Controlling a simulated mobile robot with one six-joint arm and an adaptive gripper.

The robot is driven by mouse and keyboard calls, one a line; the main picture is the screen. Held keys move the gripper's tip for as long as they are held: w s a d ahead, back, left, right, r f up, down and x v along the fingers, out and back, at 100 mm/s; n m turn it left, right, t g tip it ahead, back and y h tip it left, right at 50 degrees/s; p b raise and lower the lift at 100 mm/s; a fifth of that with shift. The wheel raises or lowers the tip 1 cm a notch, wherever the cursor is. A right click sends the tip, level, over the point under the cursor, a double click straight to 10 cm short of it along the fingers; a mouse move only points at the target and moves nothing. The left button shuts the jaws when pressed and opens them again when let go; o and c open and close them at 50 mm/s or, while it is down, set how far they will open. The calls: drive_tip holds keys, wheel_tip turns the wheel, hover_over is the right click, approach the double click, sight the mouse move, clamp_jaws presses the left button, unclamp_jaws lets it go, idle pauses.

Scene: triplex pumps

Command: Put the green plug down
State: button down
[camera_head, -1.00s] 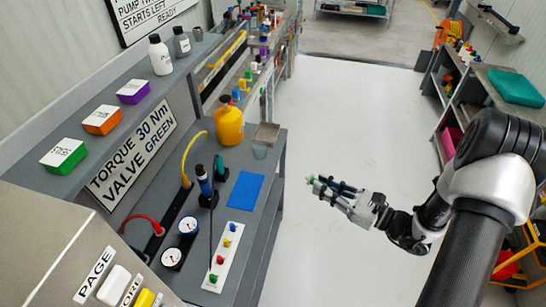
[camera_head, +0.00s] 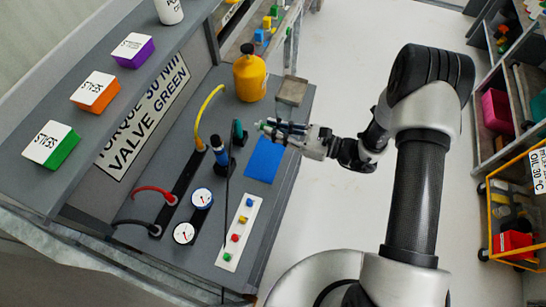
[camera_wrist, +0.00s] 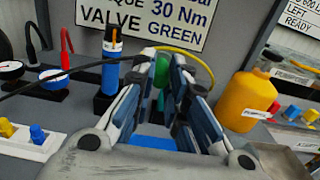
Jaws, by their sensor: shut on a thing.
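My gripper (camera_head: 266,126) is shut on a small green plug (camera_head: 262,124), which shows only as a bit of green at the fingertips in the head view. In the wrist view a green shape (camera_wrist: 161,72) stands between the two fingers, partly hidden by them; the plug and the teal-green tool behind cannot be clearly told apart. The gripper points left over the grey bench, near the far edge of a flat blue mat (camera_head: 265,160). The plug's height above the bench is hard to tell.
A teal-green tool (camera_head: 238,132) and a blue-topped tool (camera_head: 219,151) stand upright left of the gripper. A yellow bottle (camera_head: 249,76) and a grey tray (camera_head: 292,90) are behind. A white strip (camera_head: 245,228) holds several coloured knobs. The blue mat's surface looks clear.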

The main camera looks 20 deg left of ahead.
sight(275, 161)
wheel_tip(275, 161, down, 15)
drive_tip(key=b, duration=0.4)
drive_tip(key=shift+w, duration=0.1)
drive_tip(key=shift+f+b, duration=0.7)
drive_tip(key=shift+b, duration=0.05)
drive_tip(key=c, duration=1.8)
unclamp_jaws()
drive_tip(key=shift+s, duration=0.25)
drive_tip(key=shift+o, duration=1.1)
drive_tip(key=shift+r+p, duration=0.25)
drive_tip(key=shift+p, duration=0.15)
drive_tip(key=d+p, duration=0.2)
drive_tip(key=d, duration=1)
drive_tip(key=shift+s+r, duration=0.3)
drive_tip(key=shift+r, duration=0.15)
